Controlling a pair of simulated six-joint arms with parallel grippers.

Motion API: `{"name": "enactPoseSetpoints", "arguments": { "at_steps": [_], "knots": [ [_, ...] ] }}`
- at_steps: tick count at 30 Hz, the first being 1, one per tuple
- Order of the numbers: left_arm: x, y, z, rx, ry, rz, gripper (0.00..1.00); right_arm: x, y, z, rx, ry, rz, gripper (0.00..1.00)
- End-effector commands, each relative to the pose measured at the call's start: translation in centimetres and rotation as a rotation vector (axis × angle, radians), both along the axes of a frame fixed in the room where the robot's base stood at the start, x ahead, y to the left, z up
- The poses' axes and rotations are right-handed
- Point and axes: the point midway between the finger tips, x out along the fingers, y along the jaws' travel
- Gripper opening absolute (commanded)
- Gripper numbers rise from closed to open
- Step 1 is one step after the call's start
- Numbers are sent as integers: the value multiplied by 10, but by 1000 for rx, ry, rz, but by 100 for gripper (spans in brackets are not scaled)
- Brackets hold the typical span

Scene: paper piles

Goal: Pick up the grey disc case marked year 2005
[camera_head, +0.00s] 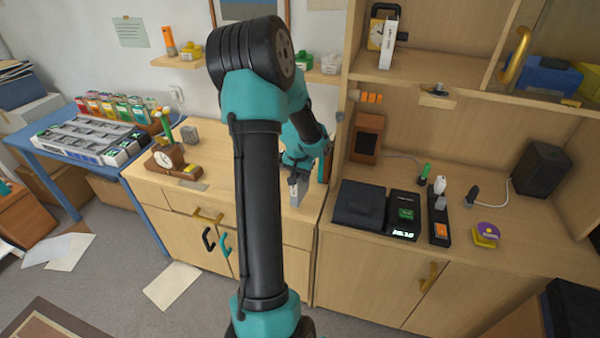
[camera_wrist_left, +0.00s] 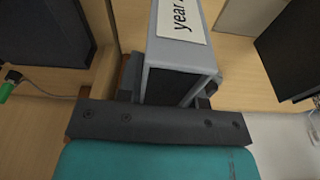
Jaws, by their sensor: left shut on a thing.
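The grey disc case (camera_head: 297,189) stands upright near the right end of the wooden cabinet top, partly hidden by my left arm. In the left wrist view the grey case (camera_wrist_left: 183,60) fills the space between the fingers, with a white label reading "year 2"; the rest of the label is cut off. My left gripper (camera_head: 299,172) is shut on this case, and its fingers show on both sides of it in the left wrist view (camera_wrist_left: 172,90). Whether the case touches the cabinet top is hard to tell. My right gripper is not in view.
The desk to the right holds a black flat device (camera_head: 362,205), a power strip (camera_head: 438,218) and a black speaker (camera_head: 541,168). Papers (camera_head: 172,286) lie on the floor.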

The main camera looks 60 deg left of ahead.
Motion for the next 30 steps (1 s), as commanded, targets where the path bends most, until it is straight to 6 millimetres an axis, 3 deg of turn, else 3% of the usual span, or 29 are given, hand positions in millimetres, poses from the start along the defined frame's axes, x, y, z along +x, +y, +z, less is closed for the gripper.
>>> {"name": "enactPoseSetpoints", "arguments": {
  "at_steps": [16, 22, 30],
  "knots": [
    [-46, -102, 11, -1, 0, -2, 8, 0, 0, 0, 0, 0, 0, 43],
    [-53, -118, 12, 0, 0, 0, 8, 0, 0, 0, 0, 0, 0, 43],
    [-54, -121, 12, 1, -1, 1, 8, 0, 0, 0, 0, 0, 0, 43]
  ]
}}
